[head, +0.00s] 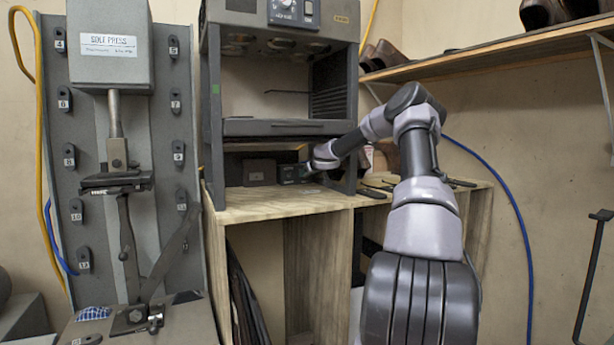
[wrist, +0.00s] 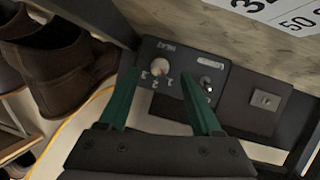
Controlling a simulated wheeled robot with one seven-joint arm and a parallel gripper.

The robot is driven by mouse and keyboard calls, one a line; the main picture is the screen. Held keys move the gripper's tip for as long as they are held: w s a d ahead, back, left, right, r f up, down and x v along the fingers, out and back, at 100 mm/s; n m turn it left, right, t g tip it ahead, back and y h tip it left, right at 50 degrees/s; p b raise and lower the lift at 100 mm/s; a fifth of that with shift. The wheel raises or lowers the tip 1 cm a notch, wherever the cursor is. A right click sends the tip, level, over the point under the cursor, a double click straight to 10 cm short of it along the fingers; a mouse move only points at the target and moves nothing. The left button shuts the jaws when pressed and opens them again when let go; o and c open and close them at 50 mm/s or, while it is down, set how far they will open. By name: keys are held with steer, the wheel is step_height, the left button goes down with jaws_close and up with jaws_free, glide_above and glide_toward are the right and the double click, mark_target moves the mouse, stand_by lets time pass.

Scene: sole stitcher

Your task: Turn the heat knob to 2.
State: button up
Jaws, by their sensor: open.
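In the wrist view, the heat knob (wrist: 160,68) is a small pale round knob on a dark panel (wrist: 146,50), seen upside down. Numbers 1, 2 and 3 are printed around one side of it. I cannot tell which number it points to. My gripper (wrist: 158,75) has two green fingers spread apart, with the knob between the tips in the picture. No contact with the knob shows. In the head view, my arm reaches under the machine to a small dark box (head: 288,173), where the fingers are too small to make out.
A small switch (wrist: 207,87) sits beside the knob, close to one finger. A grey box (wrist: 262,101) stands next to the panel. Brown boots (wrist: 55,65) are at the left of the wrist view. The machine's frame (head: 215,110) and wooden bench (head: 270,205) surround the reach.

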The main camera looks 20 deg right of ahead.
mark_target(306, 175)
steer(key=shift+x, duration=1.5)
jaws_close()
steer(key=shift+d+m, duration=0.1)
steer(key=shift+m, duration=0.2)
steer(key=shift+y, duration=0.3)
